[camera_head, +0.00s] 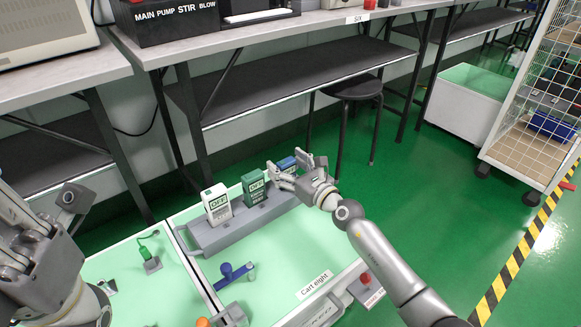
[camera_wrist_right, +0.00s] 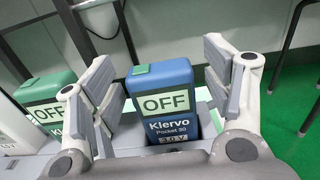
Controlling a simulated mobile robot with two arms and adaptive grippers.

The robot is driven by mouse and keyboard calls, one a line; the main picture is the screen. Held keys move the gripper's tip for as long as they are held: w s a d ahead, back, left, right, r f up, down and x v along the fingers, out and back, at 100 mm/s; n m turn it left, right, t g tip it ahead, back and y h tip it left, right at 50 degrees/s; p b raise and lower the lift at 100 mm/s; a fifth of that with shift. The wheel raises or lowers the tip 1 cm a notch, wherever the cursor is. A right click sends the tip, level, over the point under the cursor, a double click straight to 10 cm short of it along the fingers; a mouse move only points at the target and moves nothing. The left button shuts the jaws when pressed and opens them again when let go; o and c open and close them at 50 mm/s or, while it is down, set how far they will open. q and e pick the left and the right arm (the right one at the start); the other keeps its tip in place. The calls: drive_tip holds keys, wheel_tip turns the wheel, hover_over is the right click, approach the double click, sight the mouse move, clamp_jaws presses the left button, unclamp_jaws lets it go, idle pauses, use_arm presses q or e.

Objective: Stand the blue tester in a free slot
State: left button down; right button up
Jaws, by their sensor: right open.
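The blue tester (camera_wrist_right: 165,122) stands upright at the right end of the grey rack (camera_head: 222,239), its screen reading OFF. In the head view, the blue tester (camera_head: 287,162) is partly hidden by my right gripper (camera_head: 289,169). In the wrist view, the right gripper (camera_wrist_right: 157,78) is open, with one finger on each side of the blue tester and gaps visible.
The rack stands at the back of a pale green cart top (camera_head: 290,250) labelled Cart eight. A small blue object (camera_head: 236,272) lies in front of the rack. A green item (camera_head: 149,253) is on the left surface. A workbench (camera_head: 240,38) and a black stool (camera_head: 354,88) are behind.

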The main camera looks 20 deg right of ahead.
drive_tip(key=v, duration=1.2)
